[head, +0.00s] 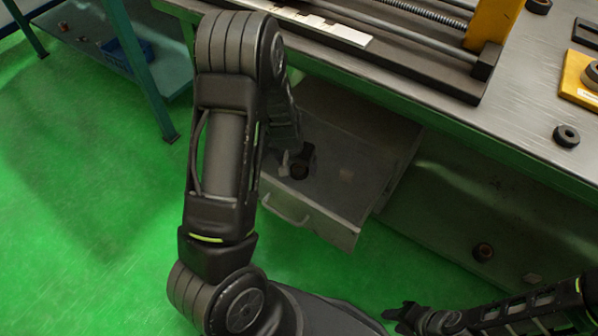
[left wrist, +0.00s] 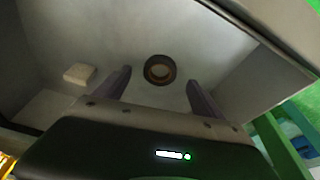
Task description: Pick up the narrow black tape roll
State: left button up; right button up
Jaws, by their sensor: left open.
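A narrow black tape roll with a brownish core lies on the floor of the open grey drawer. In the left wrist view the roll (left wrist: 160,70) sits ahead of and between my fingertips, apart from both. My left gripper (left wrist: 158,84) is open and empty, pointing down into the drawer. In the head view the roll (head: 300,172) shows as a small dark shape beside my left gripper (head: 294,160), partly hidden by it. My right gripper (head: 400,316) is at the bottom right, away from the drawer; its jaws are too dark to read.
The drawer (head: 340,228) hangs open under the metal workbench (head: 525,110); its walls surround my left gripper. A small pale block (left wrist: 79,74) lies in the drawer.

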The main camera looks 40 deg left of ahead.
aim_at(299, 172)
pick_arm(q)
jog(key=x, duration=0.3)
jog(key=shift+w+f+b, duration=0.1)
jog(key=shift+f+b, duration=0.15)
jog(key=shift+b, duration=0.15)
jog(key=shift+c, duration=0.5)
jog(key=c, duration=1.3)
